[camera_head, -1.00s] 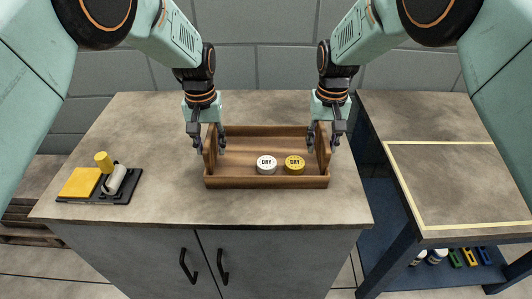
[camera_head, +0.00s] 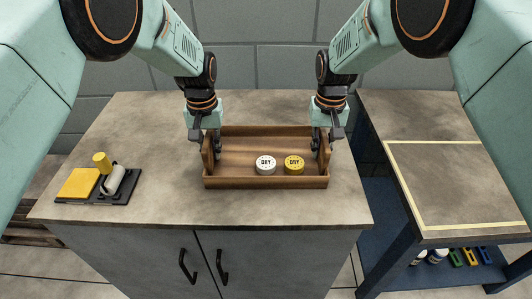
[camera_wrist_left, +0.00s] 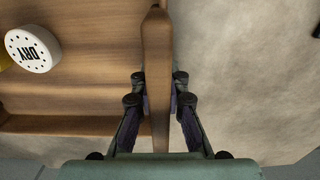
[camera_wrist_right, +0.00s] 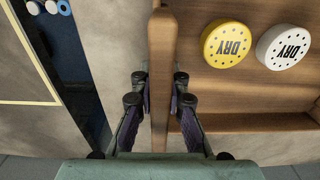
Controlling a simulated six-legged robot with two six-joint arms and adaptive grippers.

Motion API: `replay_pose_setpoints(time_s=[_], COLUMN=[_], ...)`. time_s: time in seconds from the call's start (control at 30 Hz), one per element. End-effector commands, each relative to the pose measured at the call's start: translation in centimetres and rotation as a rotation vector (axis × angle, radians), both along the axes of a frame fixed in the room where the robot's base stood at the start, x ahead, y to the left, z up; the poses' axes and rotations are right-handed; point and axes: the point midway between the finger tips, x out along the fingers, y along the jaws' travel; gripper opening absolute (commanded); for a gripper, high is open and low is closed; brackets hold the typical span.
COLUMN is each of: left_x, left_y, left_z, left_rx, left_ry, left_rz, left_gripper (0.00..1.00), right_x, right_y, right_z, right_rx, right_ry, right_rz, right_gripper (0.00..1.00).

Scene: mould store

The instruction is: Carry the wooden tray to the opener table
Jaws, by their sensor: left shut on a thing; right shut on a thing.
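The wooden tray (camera_head: 266,183) stands on the grey cabinet top. A white tin (camera_head: 266,165) and a yellow tin (camera_head: 294,165), both marked DRY, sit inside it. My left gripper (camera_head: 207,146) is shut on the tray's left end wall, which shows between the fingers in the left wrist view (camera_wrist_left: 158,70). My right gripper (camera_head: 327,146) is shut on the right end wall, seen between the fingers in the right wrist view (camera_wrist_right: 161,70). The table at the right (camera_head: 455,180), with a pale yellow outlined area on its top, stands apart from the cabinet.
A black holder (camera_head: 122,187) with a yellow pad (camera_head: 79,184) and a roller lies on the cabinet top at the left. A gap separates cabinet and right table. Bottles and coloured items are on a blue lower shelf (camera_head: 385,230). The outlined area is clear.

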Motion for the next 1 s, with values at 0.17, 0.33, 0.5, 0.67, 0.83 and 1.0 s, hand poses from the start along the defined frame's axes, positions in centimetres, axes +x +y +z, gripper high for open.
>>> replay_pose_setpoints(time_s=[0.17,0.33,0.5,0.67,0.83,1.0], left_x=[0.01,0.03,0.04,0.09,0.08,0.06], left_y=[0.0,0.0,0.0,0.0,0.0,0.0], left_z=[0.02,0.05,0.06,0.13,0.3,0.98], left_rx=[0.0,0.0,0.0,0.0,0.0,0.0], left_ry=[-0.001,-0.001,-0.001,-0.003,-0.002,-0.002], left_rz=[0.0,0.0,0.0,0.0,0.0,0.0], left_gripper=[0.0,0.0,0.0,0.0,0.0,0.0], right_x=[0.01,0.03,0.04,0.1,0.09,0.07], right_y=[0.01,0.01,0.01,0.01,0.01,0.01], right_z=[0.04,0.07,0.09,0.16,0.33,1.0], right_rx=[0.0,0.0,0.0,0.0,0.0,0.0], right_ry=[0.0,-0.001,-0.001,-0.003,-0.002,-0.002], right_rz=[0.0,0.0,0.0,0.0,0.0,0.0], right_gripper=[0.0,0.0,0.0,0.0,0.0,0.0])
